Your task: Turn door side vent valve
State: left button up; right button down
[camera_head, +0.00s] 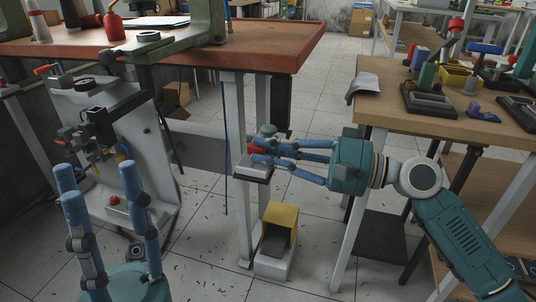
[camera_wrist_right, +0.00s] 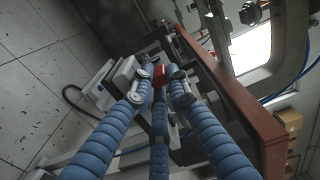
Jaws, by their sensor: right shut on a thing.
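A small valve unit is mounted on the white post of the red-topped bench. The red part also shows in the right wrist view (camera_wrist_right: 171,70), between the finger ends. My right gripper (camera_head: 266,150) reaches in from the right with its blue fingers closed around the red part, which they partly hide. My left gripper (camera_head: 98,178) is at the lower left, its blue fingers pointing up and spread apart, with nothing between them.
A grey pneumatic panel (camera_head: 140,165) stands behind my left gripper. A yellow and grey foot pedal (camera_head: 281,225) is on the floor below the valve. The red-brown bench (camera_head: 270,45) is above, and a wooden table (camera_head: 400,110) with tools is at right. Blue tubing (camera_head: 225,130) hangs nearby.

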jog(key=shift+f+g, duration=0.3)
dwell(0.5)
jog(key=c, duration=1.9)
grip_release()
jog(key=v, duration=1.2)
